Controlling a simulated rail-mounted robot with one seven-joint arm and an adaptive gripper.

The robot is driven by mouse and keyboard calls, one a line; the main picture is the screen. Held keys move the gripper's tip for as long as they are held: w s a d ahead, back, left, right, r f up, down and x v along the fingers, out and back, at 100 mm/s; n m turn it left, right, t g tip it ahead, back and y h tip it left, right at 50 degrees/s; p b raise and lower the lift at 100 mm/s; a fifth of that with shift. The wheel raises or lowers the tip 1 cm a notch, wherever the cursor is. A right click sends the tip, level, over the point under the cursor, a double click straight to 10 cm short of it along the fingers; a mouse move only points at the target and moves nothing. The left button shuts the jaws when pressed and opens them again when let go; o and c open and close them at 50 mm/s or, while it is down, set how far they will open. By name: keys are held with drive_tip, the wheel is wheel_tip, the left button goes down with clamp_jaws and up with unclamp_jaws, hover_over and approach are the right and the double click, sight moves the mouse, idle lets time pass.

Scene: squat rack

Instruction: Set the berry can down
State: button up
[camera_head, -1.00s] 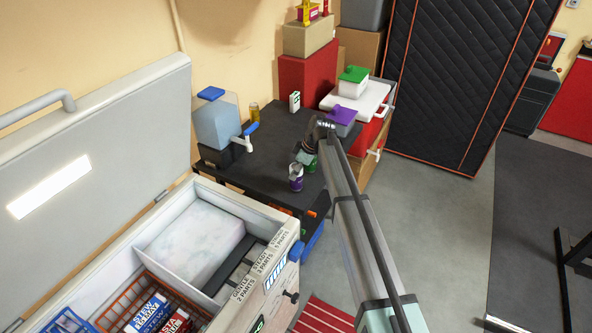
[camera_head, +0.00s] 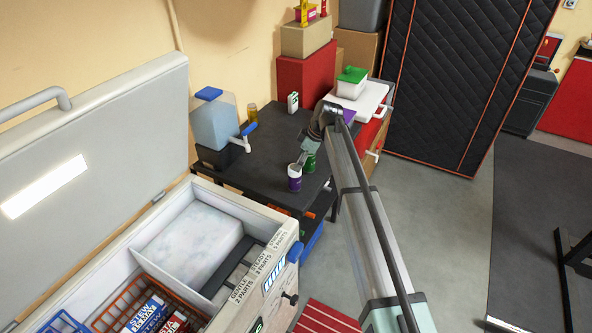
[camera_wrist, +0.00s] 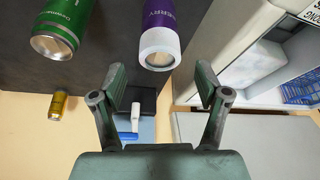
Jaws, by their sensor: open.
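The berry can (camera_head: 294,180), purple with a white end, stands upright on the dark table (camera_head: 262,180) near its front edge. In the wrist view the berry can (camera_wrist: 160,38) lies just beyond my fingertips, with its pale round end facing the camera. My gripper (camera_wrist: 161,78) is open and empty, with one finger to each side of the can's line and a gap between fingertips and can. In the head view my gripper (camera_head: 303,159) is just behind the can and partly hidden by its own wrist.
A green can (camera_wrist: 60,28) is close beside the berry can. A yellow can (camera_wrist: 57,105) stands farther off, near the blue-lidded water dispenser (camera_head: 214,122). The open chest freezer (camera_head: 170,215) borders the table at the left. The table's middle is clear.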

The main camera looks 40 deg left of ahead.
drive_tip(key=b+v, duration=0.1)
drive_tip(key=v, duration=0.5)
drive_tip(key=d+f+m+h, duration=0.2)
drive_tip(key=d+f+m, duration=0.4)
drive_tip(key=d+f, duration=1.6)
drive_tip(key=s+d+f+m, duration=0.2)
drive_tip(key=s+d+f, duration=0.1)
drive_tip(key=d+f, duration=0.4)
drive_tip(key=s+d+f+m, duration=0.25)
drive_tip(key=d+f, duration=0.35)
drive_tip(key=d, duration=0.3)
drive_tip(key=s+d+f+m+g+h, duration=0.15)
drive_tip(key=s+d+f+m, duration=0.35)
drive_tip(key=s+d, duration=0.7)
drive_tip(key=s+d+f+m+g+h, duration=0.15)
drive_tip(key=s+d+f+m, duration=0.35)
drive_tip(key=s+d, duration=0.7)
drive_tip(key=s+d+f+m+g, duration=0.1)
drive_tip(key=s+d, duration=0.2)
drive_tip(key=s, duration=0.4)
drive_tip(key=s+d+m, duration=0.1)
drive_tip(key=s+d, duration=0.2)
drive_tip(key=s, duration=0.4)
drive_tip(key=shift+d+f+g+y, duration=0.25)
drive_tip(key=shift+f+g+y, duration=0.1)
drive_tip(key=shift+g+y, duration=0.05)
drive_tip(key=shift+m, duration=0.25)
